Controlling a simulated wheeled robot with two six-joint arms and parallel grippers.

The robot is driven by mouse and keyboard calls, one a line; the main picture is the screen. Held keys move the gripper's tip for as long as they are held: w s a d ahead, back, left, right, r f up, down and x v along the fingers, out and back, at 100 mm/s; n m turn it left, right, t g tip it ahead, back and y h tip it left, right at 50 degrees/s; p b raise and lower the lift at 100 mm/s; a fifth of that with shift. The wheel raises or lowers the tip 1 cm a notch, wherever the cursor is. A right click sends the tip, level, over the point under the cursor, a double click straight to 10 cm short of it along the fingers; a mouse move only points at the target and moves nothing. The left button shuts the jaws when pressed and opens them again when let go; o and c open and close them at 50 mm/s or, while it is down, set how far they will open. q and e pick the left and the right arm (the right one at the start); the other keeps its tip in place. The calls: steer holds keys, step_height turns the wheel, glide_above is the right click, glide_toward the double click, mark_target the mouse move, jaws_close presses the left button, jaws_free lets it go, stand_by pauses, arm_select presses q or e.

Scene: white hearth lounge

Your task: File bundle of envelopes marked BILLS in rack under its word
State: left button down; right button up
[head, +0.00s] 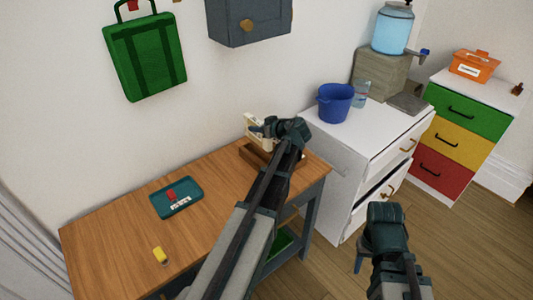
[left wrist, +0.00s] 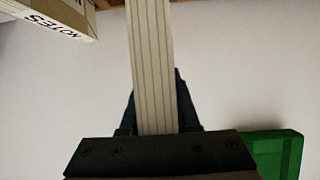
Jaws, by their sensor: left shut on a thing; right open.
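My left gripper (head: 258,130) is over the back right of the wooden table, at the brown wooden rack (head: 250,158). It is shut on a cream bundle of envelopes (left wrist: 152,65), seen edge-on with thin stripes in the left wrist view. No word on this bundle shows from here. My right gripper (head: 362,258) is open and empty over the floor.
On the wooden table (head: 110,235) are a teal tray (head: 160,208) with a red item and a small yellow object (head: 160,255). A white cabinet (head: 335,160) with a blue bucket (head: 335,103) stands right of the table. A green bag (head: 145,60) hangs on the wall.

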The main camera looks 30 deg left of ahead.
mark_target(258, 148)
arm_select(q)
steer(key=shift+w, duration=0.25)
step_height(258, 148, down, 10)
steer(key=b, duration=1)
steer(key=shift+r, duration=0.1)
steer(key=shift+f, duration=0.25)
steer(key=c, duration=0.6)
jaws_free()
steer(key=shift+r, duration=0.1)
steer(key=shift+c, duration=0.2)
steer(key=shift+r, duration=0.1)
